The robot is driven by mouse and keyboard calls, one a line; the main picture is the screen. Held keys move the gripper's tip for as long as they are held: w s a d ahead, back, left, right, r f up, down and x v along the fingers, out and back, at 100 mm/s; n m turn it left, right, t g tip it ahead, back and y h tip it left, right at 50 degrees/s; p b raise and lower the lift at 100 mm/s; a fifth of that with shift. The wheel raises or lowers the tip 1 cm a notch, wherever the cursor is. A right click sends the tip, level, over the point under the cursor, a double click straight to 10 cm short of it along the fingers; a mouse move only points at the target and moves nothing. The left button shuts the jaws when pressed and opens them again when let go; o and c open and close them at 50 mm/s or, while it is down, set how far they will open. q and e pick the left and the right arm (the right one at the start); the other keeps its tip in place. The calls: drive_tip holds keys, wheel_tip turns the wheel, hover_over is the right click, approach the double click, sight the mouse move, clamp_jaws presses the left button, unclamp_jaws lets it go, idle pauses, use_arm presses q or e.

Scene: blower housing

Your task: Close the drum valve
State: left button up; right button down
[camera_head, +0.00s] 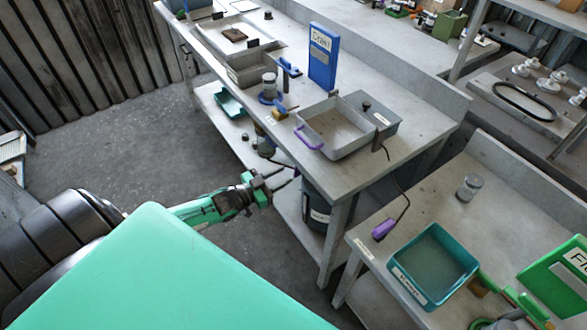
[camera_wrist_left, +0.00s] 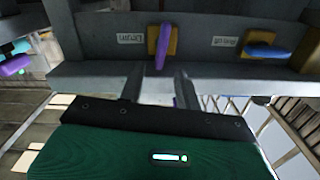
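In the left wrist view, two valve levers on yellow plates sit along a grey bench edge: a purple lever (camera_wrist_left: 161,46) pointing down the picture and a blue lever (camera_wrist_left: 267,51) lying roughly sideways. Each has a small label to its left, too blurred to read surely, so I cannot tell which is the drum valve. My left gripper (camera_head: 284,177) is open and empty beside the bench front, and its fingers also show in the wrist view (camera_wrist_left: 163,82). The purple lever lies ahead, roughly in line with the finger gap. A dark drum (camera_head: 317,207) stands under the bench.
The long bench (camera_head: 425,105) carries a grey tray (camera_head: 338,137) with a purple handle, a blue binder (camera_head: 322,57) and small fittings. A second bench (camera_head: 450,215) at the right holds a teal bin (camera_head: 410,288). Floor (camera_head: 130,140) left of the bench is clear.

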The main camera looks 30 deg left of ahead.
sight(295, 169)
use_arm(q)
drive_tip(key=shift+p+x, duration=0.3)
drive_tip(key=shift+x, duration=2.2)
clamp_jaws()
